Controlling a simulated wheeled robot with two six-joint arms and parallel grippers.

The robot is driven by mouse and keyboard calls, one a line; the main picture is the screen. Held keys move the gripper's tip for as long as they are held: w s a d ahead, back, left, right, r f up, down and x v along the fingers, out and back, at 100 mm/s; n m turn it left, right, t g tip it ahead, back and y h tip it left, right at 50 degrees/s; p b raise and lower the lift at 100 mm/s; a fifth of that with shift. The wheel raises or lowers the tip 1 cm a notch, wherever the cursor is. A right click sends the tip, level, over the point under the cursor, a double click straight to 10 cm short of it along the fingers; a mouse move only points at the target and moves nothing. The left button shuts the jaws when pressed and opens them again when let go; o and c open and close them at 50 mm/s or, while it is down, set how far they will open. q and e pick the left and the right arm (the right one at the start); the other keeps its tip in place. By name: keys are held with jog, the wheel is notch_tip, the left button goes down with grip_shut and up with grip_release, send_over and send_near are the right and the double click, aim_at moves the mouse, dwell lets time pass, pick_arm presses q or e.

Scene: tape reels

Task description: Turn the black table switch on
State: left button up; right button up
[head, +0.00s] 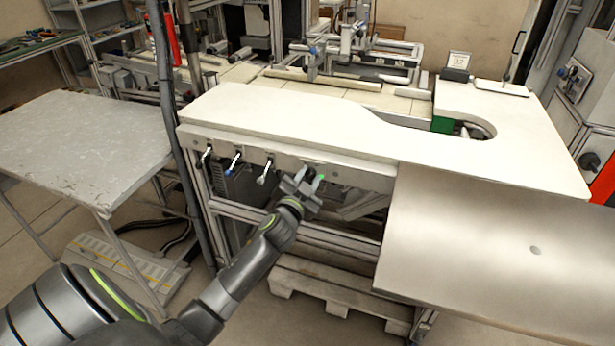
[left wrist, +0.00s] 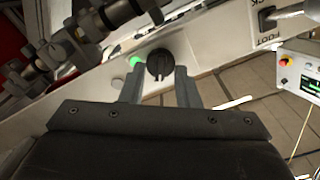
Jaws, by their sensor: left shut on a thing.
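The black table switch (left wrist: 159,63) is a round knob on the pale front panel of the white table (head: 270,108). My left gripper (head: 309,181) reaches this panel from the front. In the left wrist view its two fingers (left wrist: 160,76) stand on either side of the knob and are shut on it. A green light (left wrist: 135,61) glows beside the knob, close to the left finger; green also shows by the gripper in the head view (head: 321,177). In the head view the gripper hides the knob. My right gripper is not in view.
Several levers, including a blue-tipped one (head: 233,164) and a white-tipped one (head: 264,172), hang on the panel left of my gripper. A metal sheet (head: 480,250) juts out at the right. A grey table (head: 80,145) stands at the left. A pallet (head: 330,290) lies below.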

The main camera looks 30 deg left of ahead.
pick_arm(q)
jog(key=shift+m, duration=0.4)
jog(key=o, duration=1)
jog(key=shift+c, duration=0.2)
jog(key=b+v, duration=0.1)
jog(key=v, duration=1.6)
jog(key=shift+s+d, duration=0.15)
jog(key=shift+s, duration=0.05)
jog(key=shift+f, duration=0.1)
